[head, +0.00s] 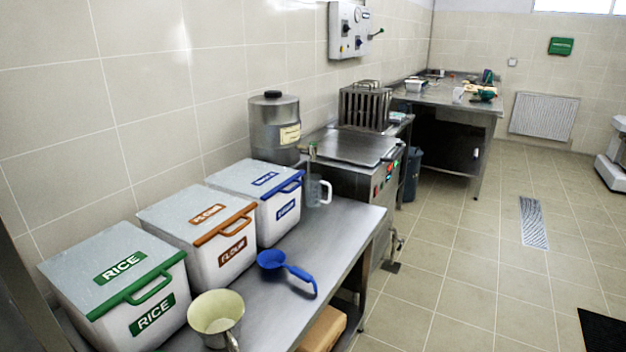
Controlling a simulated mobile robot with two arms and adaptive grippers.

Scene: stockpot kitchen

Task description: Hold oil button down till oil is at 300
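Neither of my grippers is in the head view. A grey control box (349,30) hangs on the left wall, with small dark knobs or buttons, a round dial and a green-tipped lever at its right side. Below it stands a steel machine (345,180) with a flat lid. Its front panel (385,178) carries small red and green lights or buttons. A steel canister (275,125) with a black cap and a pale label stands behind the near table. I cannot tell which control is the oil button, and no oil reading is legible.
The near steel table (345,222) holds bins marked RICE (118,285) and FLOUR (205,235), a blue-handled bin (262,200), a blue scoop (285,268), a cream jug (215,315) and a clear jug (318,190). Open tiled floor (470,270) lies to the right.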

